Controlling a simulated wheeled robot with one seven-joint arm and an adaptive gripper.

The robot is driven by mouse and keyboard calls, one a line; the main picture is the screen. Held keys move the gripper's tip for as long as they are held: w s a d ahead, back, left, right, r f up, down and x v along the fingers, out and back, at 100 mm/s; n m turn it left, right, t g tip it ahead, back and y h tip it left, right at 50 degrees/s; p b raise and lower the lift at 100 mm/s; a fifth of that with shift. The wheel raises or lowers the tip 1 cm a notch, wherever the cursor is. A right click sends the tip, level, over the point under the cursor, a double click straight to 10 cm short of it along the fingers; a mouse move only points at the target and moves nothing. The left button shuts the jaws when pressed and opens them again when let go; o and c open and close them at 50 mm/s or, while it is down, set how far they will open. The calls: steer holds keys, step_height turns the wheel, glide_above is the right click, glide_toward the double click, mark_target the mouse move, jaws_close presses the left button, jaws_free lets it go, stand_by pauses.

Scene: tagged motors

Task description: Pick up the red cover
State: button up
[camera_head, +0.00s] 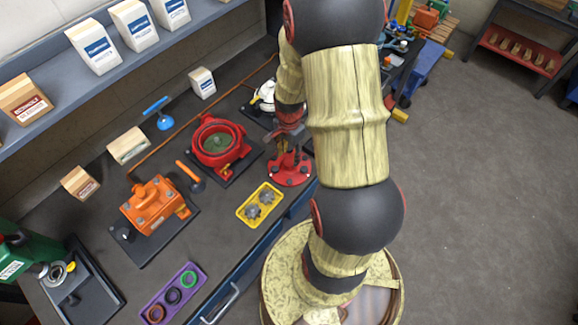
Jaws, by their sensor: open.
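The red cover (291,172), a round flanged piece with dark holes and a raised middle, lies near the front edge of the workbench. My gripper (287,147) is open and is over the cover's raised middle. The fingers hide part of the cover's top. Whether they touch it I cannot tell. A red round motor housing (207,155) with an open top and greenish inside stands on a dark plate, left of the cover.
A yellow tray (243,217) with metal gears lies close in front of the cover. An orange motor (154,206) and a purple tray (190,299) with rings are further left. White boxes stand on the shelf (60,68) behind.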

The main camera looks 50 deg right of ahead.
mark_target(289, 160)
step_height(289, 160, down, 5)
steer(key=shift+d+f, duration=0.1)
steer(key=c, duration=0.3)
jaws_close()
stand_by(0.4)
steer(key=shift+w, duration=0.1)
stand_by(0.4)
